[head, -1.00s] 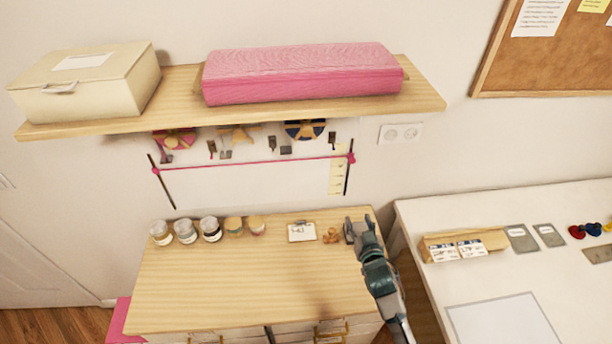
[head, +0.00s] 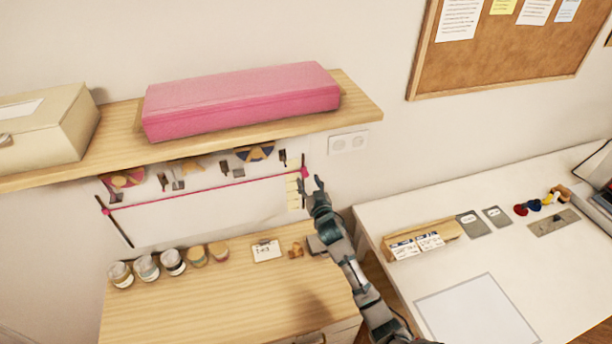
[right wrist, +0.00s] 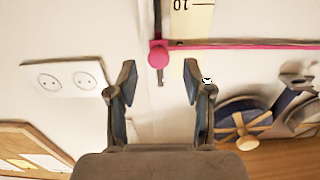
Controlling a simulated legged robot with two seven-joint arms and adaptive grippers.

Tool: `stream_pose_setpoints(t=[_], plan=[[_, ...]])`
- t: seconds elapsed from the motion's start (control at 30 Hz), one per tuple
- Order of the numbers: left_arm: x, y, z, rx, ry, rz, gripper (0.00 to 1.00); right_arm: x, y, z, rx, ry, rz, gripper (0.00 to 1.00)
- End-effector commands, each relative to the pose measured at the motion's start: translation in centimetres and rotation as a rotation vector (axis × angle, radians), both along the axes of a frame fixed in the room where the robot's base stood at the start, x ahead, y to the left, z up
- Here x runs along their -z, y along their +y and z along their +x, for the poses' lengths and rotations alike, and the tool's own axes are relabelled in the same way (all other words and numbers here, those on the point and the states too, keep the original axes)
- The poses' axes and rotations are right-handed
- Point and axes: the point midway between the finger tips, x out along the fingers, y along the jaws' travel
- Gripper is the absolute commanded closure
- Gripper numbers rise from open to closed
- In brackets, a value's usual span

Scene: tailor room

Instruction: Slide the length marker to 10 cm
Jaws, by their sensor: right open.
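The length marker is a pink slider (head: 304,173) on a dark vertical rail, at the right end of a pink line (head: 205,192). Beside the rail is a pale yellow scale strip (head: 293,190). The wrist view shows the slider (right wrist: 158,55) close up, with the scale strip (right wrist: 192,18) marked 10. My right gripper (head: 310,184) is open and empty, just below the slider in the head view. In the wrist view its open fingers (right wrist: 158,80) point at the slider, which appears between and beyond the tips. My left gripper is out of view.
A wooden shelf (head: 362,103) with a pink box (head: 240,98) overhangs the rail. Ribbon spools (head: 255,153) hang beneath it. A wall socket (head: 348,142) is to the right. Below, a wooden dresser (head: 210,300) holds several jars and a small card (head: 267,251).

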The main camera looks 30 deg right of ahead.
Motion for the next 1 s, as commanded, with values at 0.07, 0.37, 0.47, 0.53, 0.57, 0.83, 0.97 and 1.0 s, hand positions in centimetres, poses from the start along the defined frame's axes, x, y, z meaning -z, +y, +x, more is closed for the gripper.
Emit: stream_pose_setpoints(t=[0.07, 0.37, 0.47, 0.53, 0.57, 0.83, 0.97, 1.0], plan=[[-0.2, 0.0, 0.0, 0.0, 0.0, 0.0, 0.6, -0.2, -0.3, 1.3, 0.0, -0.001, 0.0, 0.5], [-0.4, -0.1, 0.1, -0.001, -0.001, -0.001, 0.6, 0.0, -0.7, 3.0, -0.001, -0.001, 0.001, 0.5], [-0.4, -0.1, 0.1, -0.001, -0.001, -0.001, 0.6, 0.0, -0.7, 3.0, -0.001, -0.001, 0.001, 0.5], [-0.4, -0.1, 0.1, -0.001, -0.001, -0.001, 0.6, 0.0, -0.7, 3.0, -0.001, -0.001, 0.001, 0.5], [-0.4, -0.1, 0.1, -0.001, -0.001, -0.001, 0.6, 0.0, -0.7, 3.0, -0.001, -0.001, 0.001, 0.5], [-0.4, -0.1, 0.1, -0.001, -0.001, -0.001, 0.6, 0.0, -0.7, 3.0, -0.001, 0.0, 0.0, 1.0], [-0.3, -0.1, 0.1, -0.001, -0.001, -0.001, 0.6, 0.1, -0.7, 3.0, -0.001, 0.0, 0.001, 1.0], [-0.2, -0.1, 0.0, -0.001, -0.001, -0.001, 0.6, 0.3, -0.7, 3.0, 0.0, 0.001, 0.001, 1.0]])
